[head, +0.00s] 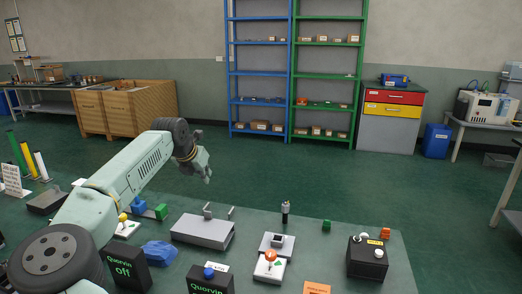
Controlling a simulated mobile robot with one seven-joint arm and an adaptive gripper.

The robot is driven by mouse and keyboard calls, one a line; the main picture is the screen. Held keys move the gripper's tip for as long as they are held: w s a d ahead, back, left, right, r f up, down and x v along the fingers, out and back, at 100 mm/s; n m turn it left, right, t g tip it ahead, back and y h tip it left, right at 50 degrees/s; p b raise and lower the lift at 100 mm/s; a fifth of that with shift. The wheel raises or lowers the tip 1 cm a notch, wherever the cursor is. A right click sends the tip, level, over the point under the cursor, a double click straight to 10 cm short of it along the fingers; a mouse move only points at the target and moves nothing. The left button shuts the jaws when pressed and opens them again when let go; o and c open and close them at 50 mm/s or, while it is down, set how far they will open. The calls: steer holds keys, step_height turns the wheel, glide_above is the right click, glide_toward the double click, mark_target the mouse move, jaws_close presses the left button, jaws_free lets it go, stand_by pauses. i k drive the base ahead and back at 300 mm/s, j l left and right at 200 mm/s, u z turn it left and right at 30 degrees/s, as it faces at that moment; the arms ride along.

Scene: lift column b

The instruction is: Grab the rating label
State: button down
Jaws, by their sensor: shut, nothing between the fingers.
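My gripper (208,178) hangs in the air at the end of my pale green arm, above the far left part of the grey table (330,247). Its fingers are small in the head view and look shut and empty, apart from everything on the table. No item can be read for certain as the rating label.
The floor behind is clear up to the shelves (258,101).

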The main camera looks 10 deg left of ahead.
mark_target(222, 266)
steer(key=k+j, duration=0.1)
steer(key=k, duration=0.4)
steer(key=k+j, duration=0.1)
steer(key=k, duration=0.35)
